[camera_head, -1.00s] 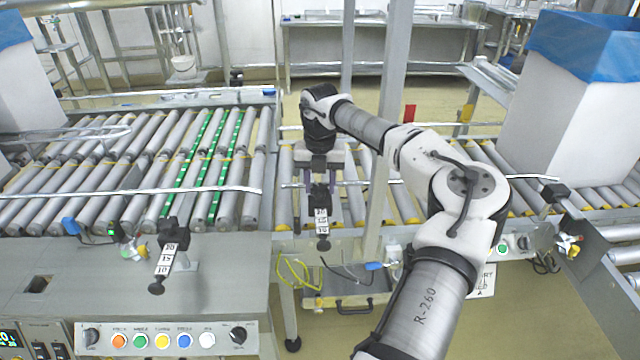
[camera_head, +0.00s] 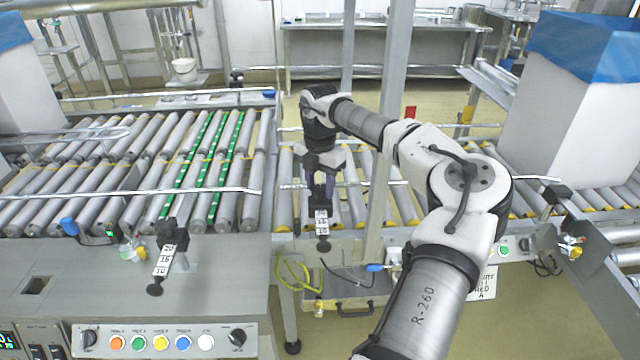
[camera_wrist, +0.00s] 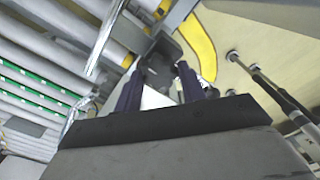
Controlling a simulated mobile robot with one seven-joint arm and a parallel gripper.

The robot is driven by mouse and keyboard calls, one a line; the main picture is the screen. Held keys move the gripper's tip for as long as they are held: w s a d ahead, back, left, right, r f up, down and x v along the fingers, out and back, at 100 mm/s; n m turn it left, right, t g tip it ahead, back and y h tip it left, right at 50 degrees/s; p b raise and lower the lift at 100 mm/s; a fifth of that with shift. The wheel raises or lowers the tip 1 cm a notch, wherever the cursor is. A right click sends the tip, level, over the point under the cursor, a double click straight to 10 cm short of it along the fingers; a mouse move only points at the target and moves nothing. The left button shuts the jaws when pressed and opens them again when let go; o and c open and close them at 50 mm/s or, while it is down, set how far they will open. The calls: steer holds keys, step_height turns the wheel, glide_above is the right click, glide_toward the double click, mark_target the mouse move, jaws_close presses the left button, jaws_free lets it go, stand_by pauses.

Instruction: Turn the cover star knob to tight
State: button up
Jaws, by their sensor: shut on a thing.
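My gripper (camera_head: 320,194) points down at the rail clamp in the middle of the head view. It is shut on a dark part at the top of this clamp, which I take to be the star knob; the fingers hide most of it, so its star shape and tightness cannot be read. Below hangs a white scale tag (camera_head: 321,222) with a small black end knob (camera_head: 323,246). In the wrist view, the two dark purple fingers (camera_wrist: 159,82) stand on either side of the dark clamp part (camera_wrist: 162,64).
A similar clamp with a scale (camera_head: 166,260) stands at left, above a button panel (camera_head: 160,342). Roller conveyors (camera_head: 120,180) lie left and right. A grey post (camera_head: 385,130) rises close to my arm. A white box with blue liner (camera_head: 570,100) stands at right.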

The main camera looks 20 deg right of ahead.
mark_target(320, 188)
stand_by(0.3)
steer(key=o, duration=1)
steer(key=shift+c, duration=0.2)
step_height(320, 188, up, 14)
steer(key=shift+b, duration=0.4)
steer(key=shift+f, duration=0.1)
